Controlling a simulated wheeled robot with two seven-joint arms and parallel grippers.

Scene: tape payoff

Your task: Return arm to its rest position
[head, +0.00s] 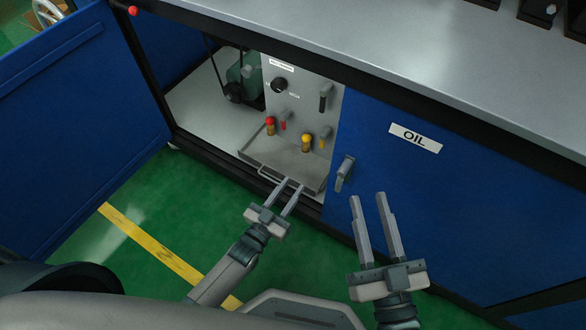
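My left gripper (288,186) is in front of the open cabinet, its fingertips by the front edge of the metal drip tray (262,152). Its two fingers are apart with nothing seen between them. I cannot tell whether the fingertips touch the tray's handle bar. My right gripper (368,200) is to the right, in front of the blue door marked OIL (460,190). Its fingers are spread apart and empty, pointing toward the cabinet.
An open blue door (75,125) stands at the left. Inside the cabinet are a panel with red and yellow taps (305,140) and a green motor (240,78). A door handle (344,172) sticks out near my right gripper. Green floor with a yellow stripe (150,243) is clear.

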